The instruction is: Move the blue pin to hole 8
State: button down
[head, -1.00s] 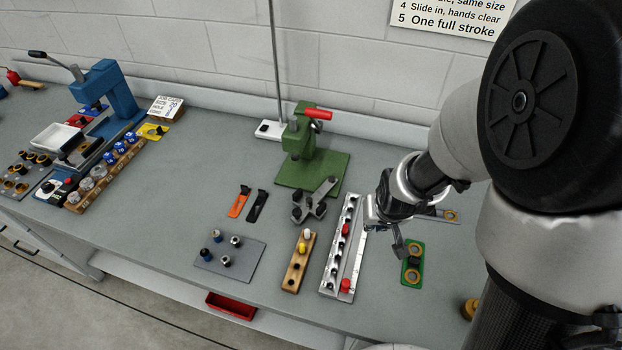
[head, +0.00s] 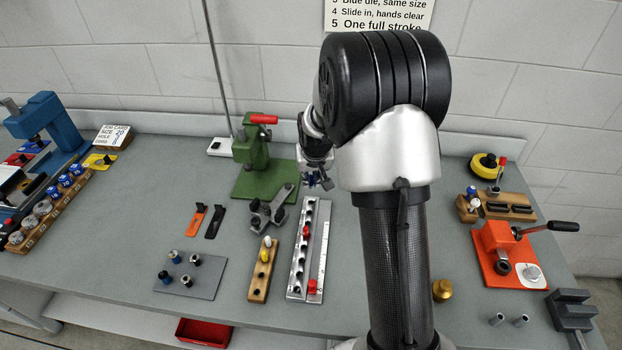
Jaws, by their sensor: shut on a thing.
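My gripper (head: 319,180) is partly hidden by my own arm, above the far end of the metal rail and right of the green press. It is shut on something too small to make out. The metal rail (head: 300,267) has a row of holes, a scale strip along its right side and two red pins (head: 313,286) standing in it. Its hole numbers are not readable. A grey plate (head: 203,289) at left holds several dark pins, one of them bluish (head: 164,276). A blue-and-white pin (head: 472,191) stands by a wooden block at the far right.
A wooden strip (head: 259,289) with a yellow and a white pin lies left of the rail. A green press (head: 262,183) stands behind it. An orange press (head: 507,266) and a brass knob (head: 442,290) are at right. Open bench lies left of the grey plate.

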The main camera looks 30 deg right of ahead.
jog(key=shift+f+b, duration=1.85)
jog(key=shift+f, duration=0.85)
jog(key=shift+f+b, duration=0.85)
jog(key=shift+f, duration=0.3)
jog(key=c, duration=1.5)
grip_release()
jog(key=shift+c, duration=0.2)
jog(key=shift+r, duration=0.1)
jog(key=v, duration=1.2)
jog(key=shift+s, duration=0.1)
